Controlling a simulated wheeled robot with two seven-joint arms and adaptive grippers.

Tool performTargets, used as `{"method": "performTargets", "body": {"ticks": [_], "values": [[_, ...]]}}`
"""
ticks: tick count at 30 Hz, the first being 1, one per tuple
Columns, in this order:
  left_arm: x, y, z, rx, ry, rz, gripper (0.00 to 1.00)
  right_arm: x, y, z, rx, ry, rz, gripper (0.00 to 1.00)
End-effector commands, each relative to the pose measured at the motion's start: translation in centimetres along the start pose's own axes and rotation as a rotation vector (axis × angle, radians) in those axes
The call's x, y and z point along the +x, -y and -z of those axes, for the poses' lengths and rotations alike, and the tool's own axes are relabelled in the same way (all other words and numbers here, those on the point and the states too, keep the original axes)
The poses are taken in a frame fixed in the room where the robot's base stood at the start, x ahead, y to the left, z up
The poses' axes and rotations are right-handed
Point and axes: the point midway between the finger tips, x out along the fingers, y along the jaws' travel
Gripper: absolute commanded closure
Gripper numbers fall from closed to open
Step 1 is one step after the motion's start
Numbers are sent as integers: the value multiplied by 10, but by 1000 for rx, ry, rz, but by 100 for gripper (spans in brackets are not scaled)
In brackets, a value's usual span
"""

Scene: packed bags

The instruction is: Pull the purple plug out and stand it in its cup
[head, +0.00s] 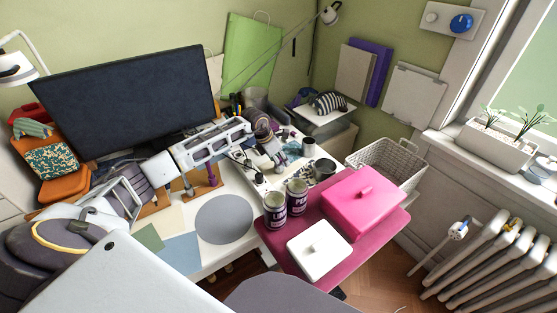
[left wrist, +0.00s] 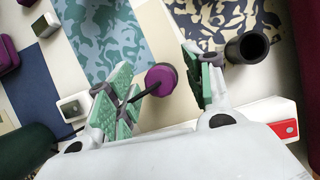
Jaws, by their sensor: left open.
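The purple plug (left wrist: 161,78) shows in the left wrist view as a purple round piece with a thin dark part running to its lower left. My left gripper (left wrist: 168,84) is open, with its green-padded fingers on either side of the plug. A gap shows on the plug's right; I cannot tell whether the left finger touches it. A dark, open-topped cup (left wrist: 247,47) stands right of the right finger. I cannot tell whether it is the plug's cup. In the head view my left gripper (head: 273,160) points down over the desk; the plug is not clearly visible there.
A white block with a dark opening (left wrist: 75,106) lies left of the fingers. A grey round mat (head: 224,220) is bare.

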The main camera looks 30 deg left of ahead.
Motion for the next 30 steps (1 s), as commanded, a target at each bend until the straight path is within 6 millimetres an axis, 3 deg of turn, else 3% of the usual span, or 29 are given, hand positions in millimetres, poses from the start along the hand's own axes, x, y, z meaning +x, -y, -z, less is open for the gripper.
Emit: {"method": "performTargets", "body": {"ticks": [11,30], "values": [[-23,-1,0,0,0,-2,48,0,0,0,0,0,0,100],[-109,0,0,0,1,0,48,0,0,0,0,0,0,100]]}}
